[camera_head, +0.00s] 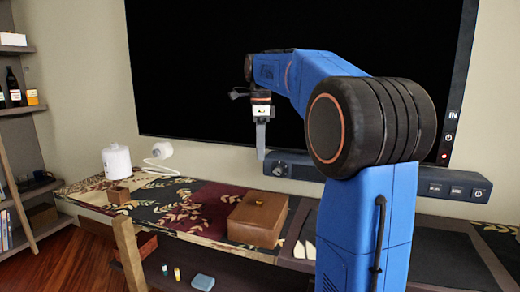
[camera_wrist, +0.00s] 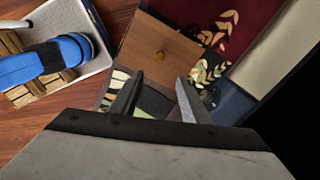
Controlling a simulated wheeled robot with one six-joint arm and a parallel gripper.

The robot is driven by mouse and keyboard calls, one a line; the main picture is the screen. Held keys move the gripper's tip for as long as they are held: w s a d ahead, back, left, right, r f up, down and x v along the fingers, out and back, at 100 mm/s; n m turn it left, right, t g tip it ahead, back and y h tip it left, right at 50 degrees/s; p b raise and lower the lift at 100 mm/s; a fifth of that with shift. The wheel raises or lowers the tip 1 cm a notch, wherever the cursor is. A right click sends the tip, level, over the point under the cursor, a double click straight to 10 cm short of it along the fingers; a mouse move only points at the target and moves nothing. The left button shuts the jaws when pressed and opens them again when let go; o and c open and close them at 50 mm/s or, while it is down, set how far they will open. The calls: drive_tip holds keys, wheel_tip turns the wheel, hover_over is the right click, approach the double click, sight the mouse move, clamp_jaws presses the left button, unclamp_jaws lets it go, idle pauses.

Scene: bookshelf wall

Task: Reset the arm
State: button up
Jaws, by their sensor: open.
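My gripper (camera_head: 261,135) hangs from my blue arm in front of the black screen, pointing down, in the head view. In the wrist view the two fingers of my gripper (camera_wrist: 158,98) stand apart with nothing between them. My arm reaches up from the lower right and bends over to the left. The gripper is above the cabinet top (camera_head: 190,236), a little above and behind the brown box (camera_head: 257,219). The brown box also shows beyond the fingers in the wrist view (camera_wrist: 150,45).
A large black screen (camera_head: 200,70) stands close behind my arm. A dark soundbar (camera_head: 300,168) lies below it. A shelf (camera_head: 20,110) with bottles is at far left.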

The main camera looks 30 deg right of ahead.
drive_tip(key=s+a+f+n+t, duration=0.1)
drive_tip(key=s+a+f+n, duration=0.4)
drive_tip(key=s, duration=0.3)
drive_tip(key=s+a+f+n+t, duration=0.1)
drive_tip(key=s+a+f+n, duration=0.2)
drive_tip(key=s+a+n, duration=0.3)
drive_tip(key=s+a+f+n+t, duration=0.1)
drive_tip(key=s+a+f+n, duration=0.1)
drive_tip(key=s+f+n, duration=0.4)
drive_tip(key=s+a+f+n+t, duration=0.1)
drive_tip(key=s+a+f+n, duration=0.1)
drive_tip(key=s+f+n, duration=0.5)
drive_tip(key=s+f, duration=0.3)
drive_tip(key=shift+a+t, duration=0.4)
drive_tip(key=shift+s, duration=0.1)
